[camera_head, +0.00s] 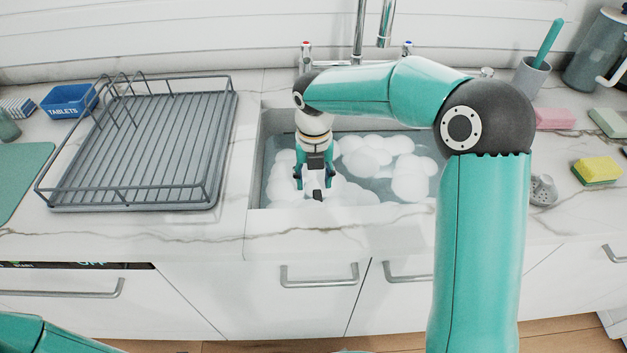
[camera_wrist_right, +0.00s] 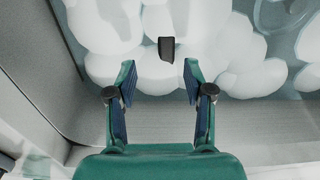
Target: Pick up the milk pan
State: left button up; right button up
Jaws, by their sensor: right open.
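A short dark handle end (camera_head: 317,194) pokes out of white foam in the sink. It may belong to the milk pan; the rest of that object is hidden under the suds. My right gripper (camera_head: 313,182) points down into the left part of the sink, open and empty, with its fingertips close to the handle end. In the right wrist view the dark handle end (camera_wrist_right: 166,49) shows just beyond the open fingers of the right gripper (camera_wrist_right: 159,75), not gripped. My left gripper is out of view; only part of my left arm shows at the bottom left.
The sink (camera_head: 257,165) has walls close around my right gripper and a faucet (camera_head: 359,30) behind it. A wire dish rack (camera_head: 130,205) stands to the left. A yellow sponge (camera_head: 598,169) and a grey cup (camera_head: 530,77) are to the right.

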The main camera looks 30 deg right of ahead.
aim_at(317, 194)
jog(key=shift+s+d+f, duration=0.1)
jog(key=shift+d+f, duration=0.1)
jog(key=shift+f, duration=1.55)
jog(key=shift+d+f, duration=0.2)
jog(key=shift+f, duration=1.55)
grip_shut()
